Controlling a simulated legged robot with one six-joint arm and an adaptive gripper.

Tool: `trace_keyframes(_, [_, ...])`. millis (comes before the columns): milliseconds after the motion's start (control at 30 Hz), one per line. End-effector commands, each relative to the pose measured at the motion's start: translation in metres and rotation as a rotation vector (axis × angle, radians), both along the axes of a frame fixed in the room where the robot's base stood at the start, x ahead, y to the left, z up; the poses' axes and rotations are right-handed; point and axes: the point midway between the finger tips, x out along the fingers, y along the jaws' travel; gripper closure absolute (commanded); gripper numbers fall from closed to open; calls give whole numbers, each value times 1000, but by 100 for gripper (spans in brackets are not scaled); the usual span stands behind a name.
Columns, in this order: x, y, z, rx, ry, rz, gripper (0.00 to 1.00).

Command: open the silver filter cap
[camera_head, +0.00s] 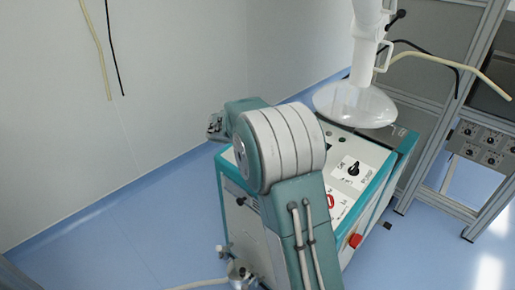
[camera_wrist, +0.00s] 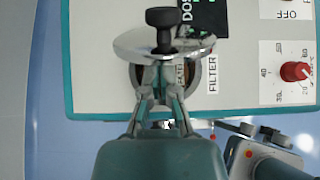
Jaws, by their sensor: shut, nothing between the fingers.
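The silver filter cap (camera_wrist: 137,44) is a shiny round disc with a black knob (camera_wrist: 164,19), at the upper middle of the wrist view. It looks tilted up from the round filter opening (camera_wrist: 194,76), whose dark brown rim shows on both sides of my fingers. My gripper (camera_wrist: 165,68) is shut and empty, with its fingertips just below the cap's lower edge and in front of the opening. I cannot tell whether the fingertips touch the cap. In the head view my arm hides the cap.
The white machine panel (camera_wrist: 100,85) has a teal edge, a FILTER label (camera_wrist: 212,74) and a red dial (camera_wrist: 294,71). In the head view a clear dome (camera_head: 354,105) on a white column stands behind my arm, with a metal rack (camera_head: 478,205) at right. Blue floor is free at left.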

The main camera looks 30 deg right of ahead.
Motion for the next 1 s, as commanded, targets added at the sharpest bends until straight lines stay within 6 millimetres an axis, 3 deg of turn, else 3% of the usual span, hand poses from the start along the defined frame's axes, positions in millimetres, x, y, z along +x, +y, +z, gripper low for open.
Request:
trace_keyframes(300, [9,-26,24,238,80,-5,100])
trace_keyframes(733, [23,-63,41,551,198,-3,100])
trace_keyframes(1000, [29,-81,45,561,205,0,100])
